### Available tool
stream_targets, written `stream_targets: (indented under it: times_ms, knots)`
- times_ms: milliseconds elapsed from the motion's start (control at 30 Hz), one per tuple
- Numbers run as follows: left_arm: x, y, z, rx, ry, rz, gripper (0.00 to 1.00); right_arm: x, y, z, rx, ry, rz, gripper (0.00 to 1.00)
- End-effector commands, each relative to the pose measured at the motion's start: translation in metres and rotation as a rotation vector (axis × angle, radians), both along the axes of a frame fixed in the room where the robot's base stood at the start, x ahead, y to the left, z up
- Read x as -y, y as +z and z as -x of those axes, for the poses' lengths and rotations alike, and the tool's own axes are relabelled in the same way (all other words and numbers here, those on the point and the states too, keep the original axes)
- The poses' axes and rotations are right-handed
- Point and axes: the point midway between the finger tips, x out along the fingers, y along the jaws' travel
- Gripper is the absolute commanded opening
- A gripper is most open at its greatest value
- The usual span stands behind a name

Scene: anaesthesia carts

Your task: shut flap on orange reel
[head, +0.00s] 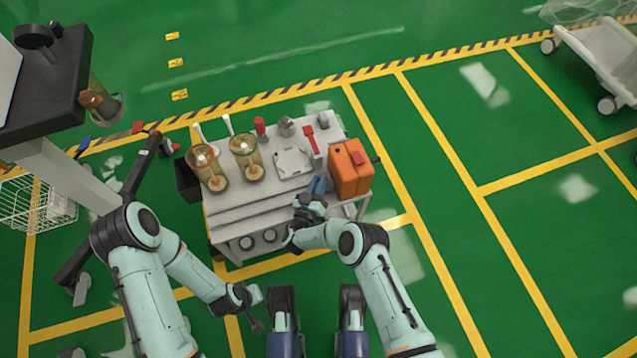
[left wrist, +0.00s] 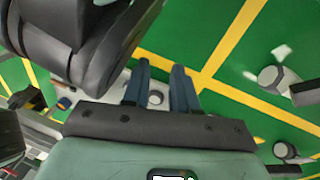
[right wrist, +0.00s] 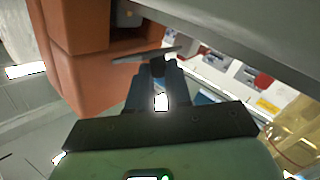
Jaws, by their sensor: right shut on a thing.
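The orange reel (head: 350,168) is a boxy orange body at the right end of the cart top. It fills the left of the right wrist view (right wrist: 80,70). My right gripper (head: 319,186) is at its left side, low near the cart's front edge. In the right wrist view its fingers (right wrist: 157,80) are together on a small dark part beside a thin grey plate (right wrist: 147,54), which looks like the flap. How the plate joins the reel is hard to tell. My left gripper (left wrist: 162,88) is open and empty, below and in front of the cart.
The grey cart (head: 240,212) also carries two clear amber-tinted jars (head: 207,170), a pale square plate (head: 293,163) and a red-handled item (head: 310,139). A dark stand is at the left.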

Motion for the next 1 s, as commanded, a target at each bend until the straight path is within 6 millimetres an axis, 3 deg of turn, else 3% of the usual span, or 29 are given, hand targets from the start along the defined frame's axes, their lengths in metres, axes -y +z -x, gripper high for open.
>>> stream_targets:
  times_ms: [367,400,767,1000]
  knots:
    - [0.000,0.000,0.001,-0.002,0.001,0.000,0.27,0.001,-0.003,0.001,-0.005,-0.002,0.003,0.00]
    - [0.000,0.000,0.001,-0.002,0.001,0.000,0.27,0.001,-0.003,0.001,-0.006,-0.002,0.003,0.29]
    - [0.000,0.002,-0.001,0.005,0.000,0.000,0.27,-0.001,-0.001,0.004,-0.003,0.000,0.003,0.29]
    - [0.004,0.027,-0.027,0.092,-0.005,-0.005,0.27,-0.016,0.002,0.041,-0.007,0.003,0.004,0.29]
